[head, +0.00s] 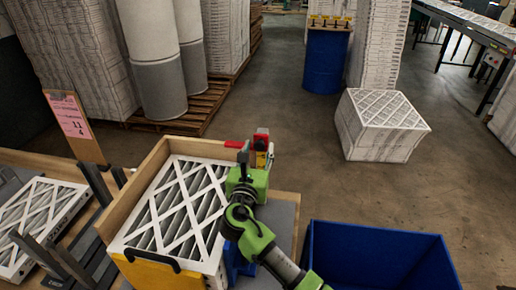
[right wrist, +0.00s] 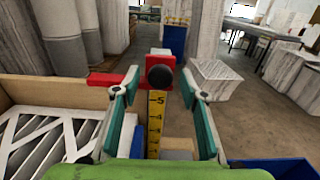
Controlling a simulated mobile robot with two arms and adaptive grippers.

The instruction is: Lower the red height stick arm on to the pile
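The red height stick arm (head: 234,145) points left from the top of its stick, near the far right corner of the wooden box. In the right wrist view the red arm (right wrist: 108,79) runs left from a red block with a black knob (right wrist: 160,76). The yellow stick scale (right wrist: 155,125) stands upright below it. The pile of white pleated filters (head: 180,205) sits in the box, lower than the arm; the gap is hard to judge. My right gripper (right wrist: 160,100) is open, its fingers on either side of the stick and knob, without visible contact. My left gripper is out of view.
The wooden box (head: 150,165) has a yellow front panel (head: 160,275). A blue bin (head: 380,255) stands at right. Another filter (head: 40,215) lies at left beside dark grey uprights (head: 95,183). A filter stack (head: 382,125) stands on open floor behind.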

